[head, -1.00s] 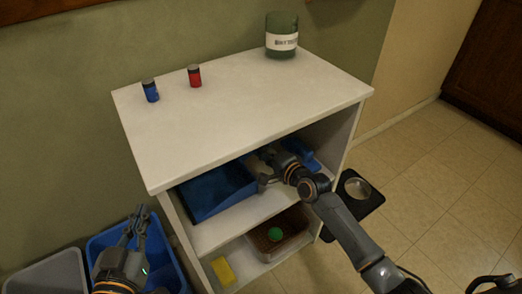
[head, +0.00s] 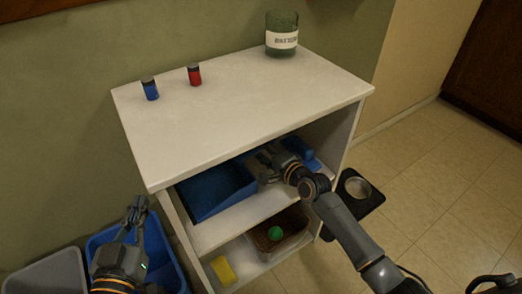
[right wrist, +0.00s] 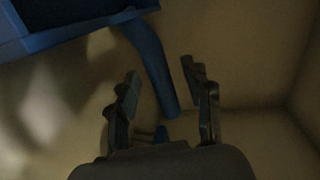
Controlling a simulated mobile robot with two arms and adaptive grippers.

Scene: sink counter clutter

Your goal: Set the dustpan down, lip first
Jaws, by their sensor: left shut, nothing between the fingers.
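My left gripper (head: 137,211) is shut and empty above the blue bin, away from the dustpan. The pan's underside is hidden.
The cabinet top (head: 230,105) lies just above my right gripper. A blue item (head: 300,148) lies beyond that gripper. The lower shelf holds a basket (head: 264,243) with a green ball and a yellow sponge (head: 222,271). A blue bin (head: 168,258) stands at the left.

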